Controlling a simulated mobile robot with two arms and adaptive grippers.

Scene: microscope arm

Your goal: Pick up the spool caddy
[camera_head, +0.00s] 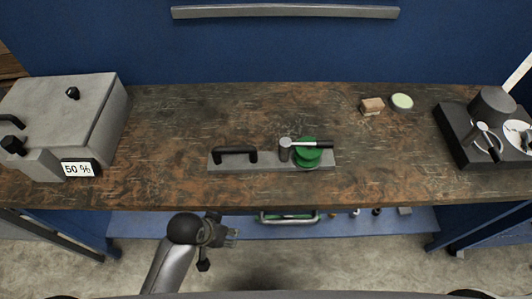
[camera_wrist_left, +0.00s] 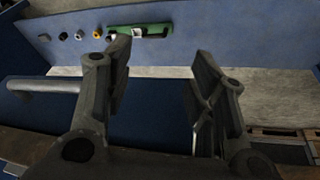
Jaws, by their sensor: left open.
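What looks like the spool caddy is a long grey base (camera_head: 228,165) on the workbench, with a black handle (camera_head: 235,152) at its left and a green round spool (camera_head: 307,155) at its right. A hammer-like tool with a grey head and dark grip (camera_head: 285,148) lies over the green spool. My left gripper (camera_head: 233,234) is in front of the bench's front edge, below and left of the caddy, apart from it. In the left wrist view its fingers (camera_wrist_left: 163,72) are spread with nothing between them. The caddy is not clearly visible there. My right gripper is out of view.
A grey box (camera_head: 68,100) with a "50 %" display stands at the left. A brown block (camera_head: 372,106), a pale round tin (camera_head: 402,102) and a black tray (camera_head: 457,138) are at the right. Below, a blue shelf (camera_head: 150,225) holds a green item (camera_wrist_left: 145,29) and several small pieces.

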